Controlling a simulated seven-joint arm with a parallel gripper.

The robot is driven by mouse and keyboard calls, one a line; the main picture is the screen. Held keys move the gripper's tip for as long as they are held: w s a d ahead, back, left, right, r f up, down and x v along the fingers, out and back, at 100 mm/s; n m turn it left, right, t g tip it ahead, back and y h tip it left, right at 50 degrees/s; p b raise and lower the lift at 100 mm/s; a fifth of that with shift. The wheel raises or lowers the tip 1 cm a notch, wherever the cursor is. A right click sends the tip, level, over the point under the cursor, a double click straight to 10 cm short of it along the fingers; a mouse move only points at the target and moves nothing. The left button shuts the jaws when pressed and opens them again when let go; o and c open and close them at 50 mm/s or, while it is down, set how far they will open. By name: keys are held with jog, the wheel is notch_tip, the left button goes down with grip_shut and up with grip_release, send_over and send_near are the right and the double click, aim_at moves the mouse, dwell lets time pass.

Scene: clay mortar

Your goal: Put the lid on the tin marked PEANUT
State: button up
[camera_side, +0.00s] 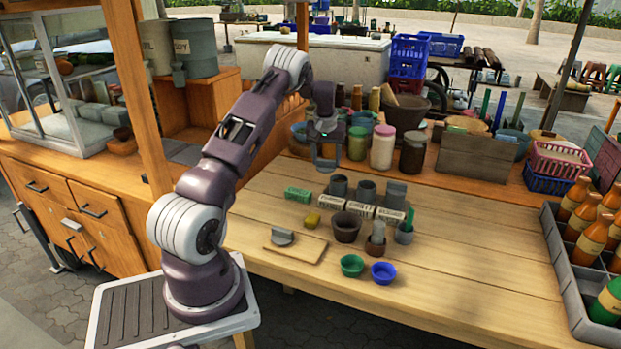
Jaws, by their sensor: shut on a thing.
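My gripper (326,143) is above the back of the wooden table, left of the glass jars. It is shut on a small grey piece (327,164) that looks like a lid, held clear of the table. Three grey tins stand in a row below and to the right: a left tin (338,186), a middle tin (367,190) and a right tin (396,191). White labels (360,208) stand at their fronts, but the lettering is too small to read surely. Another grey rounded piece (282,237) lies on a wooden board (304,250).
A brown clay pot (346,228), a green bowl (352,265) and a blue bowl (384,273) stand before the tins. A green block (299,195) and a yellow sponge-like piece (312,219) lie left. A bottle crate (560,270) bounds the right; the table between is clear.

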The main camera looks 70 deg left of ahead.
jog(key=shift+m, duration=0.5)
jog(key=shift+w+d+f, duration=0.1)
jog(key=shift+w+f, duration=0.9)
jog(key=shift+w, duration=0.2)
jog(key=shift+w+f, duration=0.95)
jog(key=shift+w, duration=0.25)
jog(key=shift+f, duration=0.25)
jog(key=shift+f, duration=0.15)
jog(key=o, duration=1.4)
jog(key=shift+o, duration=0.5)
